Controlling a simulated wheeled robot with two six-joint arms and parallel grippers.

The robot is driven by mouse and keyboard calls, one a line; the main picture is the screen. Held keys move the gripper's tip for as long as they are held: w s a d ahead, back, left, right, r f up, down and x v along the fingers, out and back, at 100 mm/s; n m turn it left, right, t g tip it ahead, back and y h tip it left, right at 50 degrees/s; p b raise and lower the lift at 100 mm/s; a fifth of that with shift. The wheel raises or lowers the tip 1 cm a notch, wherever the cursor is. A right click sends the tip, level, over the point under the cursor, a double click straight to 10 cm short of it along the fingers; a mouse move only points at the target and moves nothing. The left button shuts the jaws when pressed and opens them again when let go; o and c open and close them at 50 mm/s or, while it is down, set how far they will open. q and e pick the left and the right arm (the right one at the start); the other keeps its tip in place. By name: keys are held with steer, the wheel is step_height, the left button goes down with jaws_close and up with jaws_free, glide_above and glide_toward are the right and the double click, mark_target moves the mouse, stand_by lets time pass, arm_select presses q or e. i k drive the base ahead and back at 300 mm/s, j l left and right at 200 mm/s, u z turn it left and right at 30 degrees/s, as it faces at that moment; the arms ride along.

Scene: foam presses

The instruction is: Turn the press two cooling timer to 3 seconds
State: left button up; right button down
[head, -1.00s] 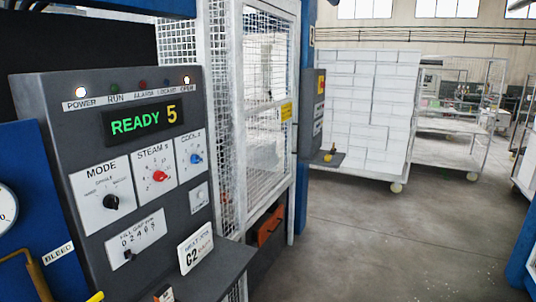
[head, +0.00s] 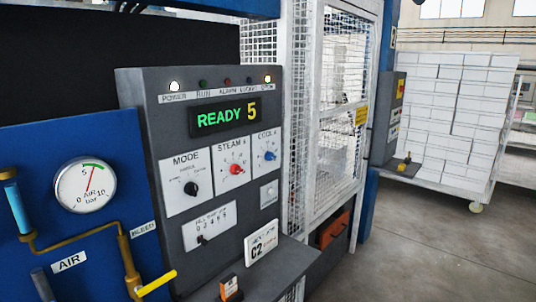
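The press control panel (head: 215,88) stands left of centre in the head view. Its display (head: 224,117) reads "READY" in green and a yellow "5". The blue cooling knob (head: 269,156) sits on the white plate marked "COOL", at the panel's right. Its exact setting is too small to read. The red steam knob (head: 237,169) is left of it, and the black mode knob (head: 191,188) is further left. Which press number this is cannot be read. Neither gripper is in view.
An air gauge (head: 85,185) and brass piping with a yellow lever (head: 156,283) are left of the panel. A card marked "C2" (head: 261,243) stands on the panel's ledge. A white mesh guard (head: 340,110) is to the right. Open grey floor (head: 430,250) lies beyond, before stacked white blocks (head: 450,120).

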mark_target(269, 156)
steer(key=i+l+z, duration=0.1)
steer(key=i+l, duration=0.85)
